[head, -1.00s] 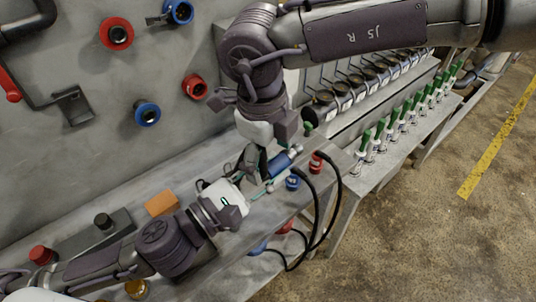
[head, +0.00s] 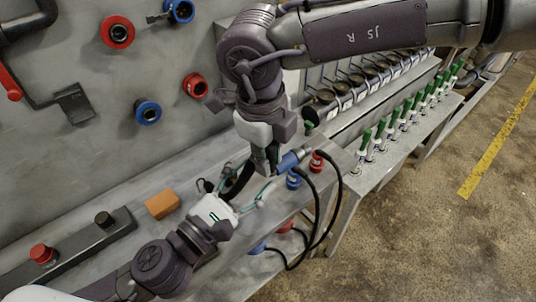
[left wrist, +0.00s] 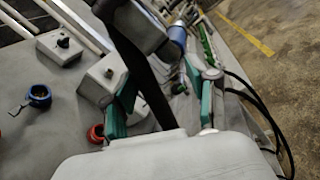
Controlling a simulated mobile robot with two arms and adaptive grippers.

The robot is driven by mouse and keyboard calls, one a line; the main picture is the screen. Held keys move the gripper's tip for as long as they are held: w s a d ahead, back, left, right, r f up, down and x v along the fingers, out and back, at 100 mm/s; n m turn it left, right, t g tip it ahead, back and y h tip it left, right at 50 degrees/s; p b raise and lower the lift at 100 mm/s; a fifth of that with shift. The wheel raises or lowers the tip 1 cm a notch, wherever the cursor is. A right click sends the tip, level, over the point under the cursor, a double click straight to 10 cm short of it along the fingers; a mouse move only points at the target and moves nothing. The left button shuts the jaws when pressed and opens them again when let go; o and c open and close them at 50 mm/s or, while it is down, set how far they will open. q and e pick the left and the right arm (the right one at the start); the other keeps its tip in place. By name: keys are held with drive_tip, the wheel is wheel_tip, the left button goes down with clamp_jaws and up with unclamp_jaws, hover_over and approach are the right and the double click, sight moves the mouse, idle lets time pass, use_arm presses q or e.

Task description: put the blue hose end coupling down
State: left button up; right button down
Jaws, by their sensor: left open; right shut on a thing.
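The blue hose end coupling (head: 290,159) is in my right gripper (head: 268,165), which is shut on it above the bench near its right end. It sticks out to the right of the fingers, roughly level. Its gripped part is hidden by the fingers. A blue part, likely the same coupling, shows in the left wrist view (left wrist: 178,37). My left gripper (head: 246,186) is open, below and left of the coupling and apart from it.
Blue (head: 293,180) and red (head: 316,162) couplings with black hoses sit at the bench's right end. An orange block (head: 162,204) and a button box (head: 70,252) are on the bench (head: 150,190). Red (head: 117,33) and blue (head: 147,113) ports are on the wall.

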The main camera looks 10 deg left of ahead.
use_arm(q)
drive_tip(key=s+a+f+n+t+y, duration=0.2)
drive_tip(key=s+a+f+n+y, duration=0.1)
drive_tip(key=a+f+n+y, duration=0.2)
drive_tip(key=a+f+y, duration=0.2)
drive_tip(key=a+y, duration=0.2)
drive_tip(key=shift+a+f+n+t+y, duration=0.15)
drive_tip(key=shift+a+n+t+y, duration=0.15)
drive_tip(key=shift+a+n, duration=0.1)
